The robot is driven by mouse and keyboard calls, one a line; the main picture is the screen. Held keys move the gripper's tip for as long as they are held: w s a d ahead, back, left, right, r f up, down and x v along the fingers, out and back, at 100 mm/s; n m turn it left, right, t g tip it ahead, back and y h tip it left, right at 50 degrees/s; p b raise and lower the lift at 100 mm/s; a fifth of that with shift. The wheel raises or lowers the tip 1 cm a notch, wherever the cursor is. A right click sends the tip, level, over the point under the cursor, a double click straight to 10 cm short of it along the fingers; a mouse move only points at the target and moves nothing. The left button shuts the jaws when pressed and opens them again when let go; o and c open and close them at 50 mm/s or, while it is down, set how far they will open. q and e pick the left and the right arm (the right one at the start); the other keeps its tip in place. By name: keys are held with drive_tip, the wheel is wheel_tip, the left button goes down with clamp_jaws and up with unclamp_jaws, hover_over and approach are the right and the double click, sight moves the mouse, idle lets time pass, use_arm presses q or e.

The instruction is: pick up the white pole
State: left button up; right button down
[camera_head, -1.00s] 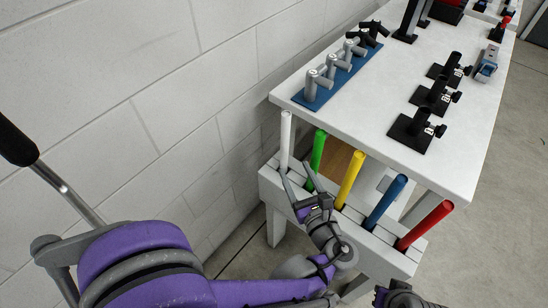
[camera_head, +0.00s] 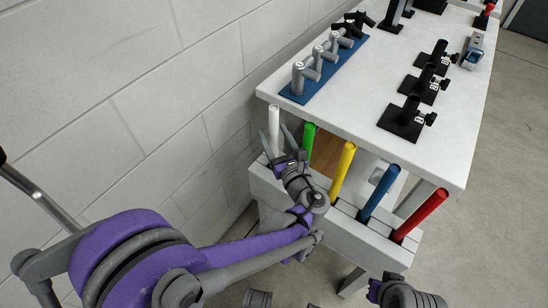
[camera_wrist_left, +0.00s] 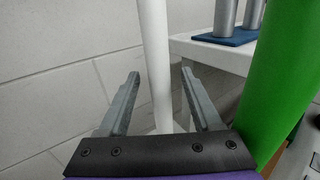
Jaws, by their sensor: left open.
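The white pole (camera_head: 274,130) stands upright at the left end of a row of coloured poles in a white rack (camera_head: 340,236). My left gripper (camera_head: 278,142) is at the white pole, pointing up toward it. In the left wrist view the white pole (camera_wrist_left: 156,60) rises between the two open fingers (camera_wrist_left: 160,95), with a gap on each side. The pole's lower end is hidden behind the gripper. Part of my right arm (camera_head: 402,294) shows at the bottom edge of the head view; its fingers are out of frame.
A green pole (camera_head: 309,142) stands close right of the left gripper and looms large in the wrist view (camera_wrist_left: 285,70). Yellow (camera_head: 343,172), blue (camera_head: 380,192) and red (camera_head: 420,215) poles follow. A white table (camera_head: 370,92) is behind; a block wall (camera_head: 130,90) is at left.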

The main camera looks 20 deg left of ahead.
use_arm(q)
drive_tip(key=shift+w+a, duration=0.25)
clamp_jaws()
idle(1.3)
